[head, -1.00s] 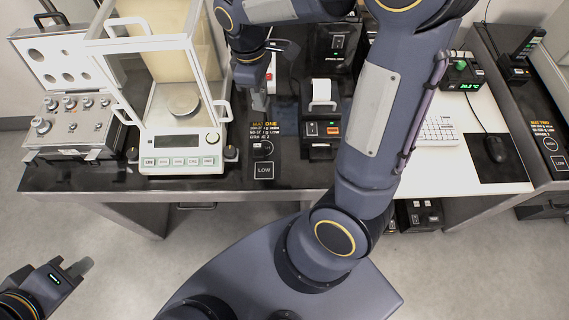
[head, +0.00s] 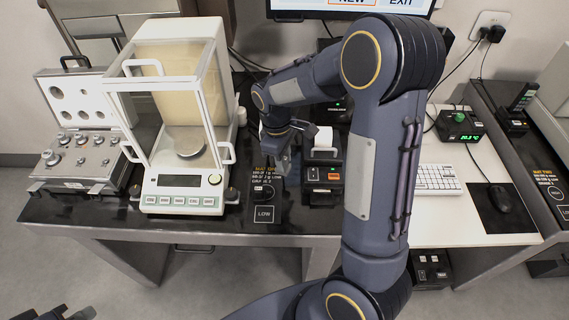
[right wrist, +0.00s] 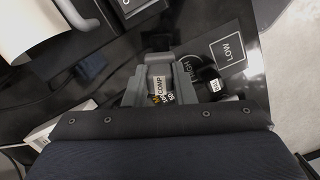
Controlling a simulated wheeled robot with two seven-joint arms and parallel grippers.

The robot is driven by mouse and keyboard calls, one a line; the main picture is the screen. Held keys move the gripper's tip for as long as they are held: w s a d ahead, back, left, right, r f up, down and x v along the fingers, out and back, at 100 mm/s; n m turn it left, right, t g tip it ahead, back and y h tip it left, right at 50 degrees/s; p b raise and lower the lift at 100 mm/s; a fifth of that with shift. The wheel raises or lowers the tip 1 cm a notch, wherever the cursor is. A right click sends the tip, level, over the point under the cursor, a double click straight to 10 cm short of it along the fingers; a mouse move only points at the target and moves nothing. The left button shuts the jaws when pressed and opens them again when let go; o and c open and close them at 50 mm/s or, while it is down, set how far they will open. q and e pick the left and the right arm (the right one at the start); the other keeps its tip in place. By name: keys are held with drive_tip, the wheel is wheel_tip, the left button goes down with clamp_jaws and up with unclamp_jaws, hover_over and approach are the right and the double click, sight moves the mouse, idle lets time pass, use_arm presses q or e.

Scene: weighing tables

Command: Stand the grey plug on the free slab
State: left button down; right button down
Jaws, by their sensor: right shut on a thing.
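My right gripper (head: 283,162) hangs over the left dark bench. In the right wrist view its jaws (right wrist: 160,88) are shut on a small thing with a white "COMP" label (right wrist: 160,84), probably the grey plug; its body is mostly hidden. Below is the printed panel MAT ONE, with a LOW square (head: 264,214) and a HIGH mark. A small black piece with a white label (right wrist: 213,82) stands by the HIGH mark. Another panel, MAT TWO (head: 550,182), lies on the right bench with no piece seen on it. My left gripper (head: 82,314) is partly cut off at the bottom left.
A glass-sided balance (head: 180,195) stands left of the panel. An open weight case (head: 75,160) is further left. A printer (head: 324,176) stands close right of my right gripper. Keyboard (head: 438,178) and mouse (head: 500,196) lie on the white top.

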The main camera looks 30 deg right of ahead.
drive_tip(key=f, duration=0.1)
drive_tip(key=w+d+f, duration=0.1)
drive_tip(key=shift+w+d+f, duration=0.25)
drive_tip(key=shift+w+f, duration=0.25)
drive_tip(key=shift+f, duration=1.45)
drive_tip(key=shift+f, duration=0.2)
drive_tip(key=c, duration=1.2)
unclamp_jaws()
drive_tip(key=shift+r, duration=0.1)
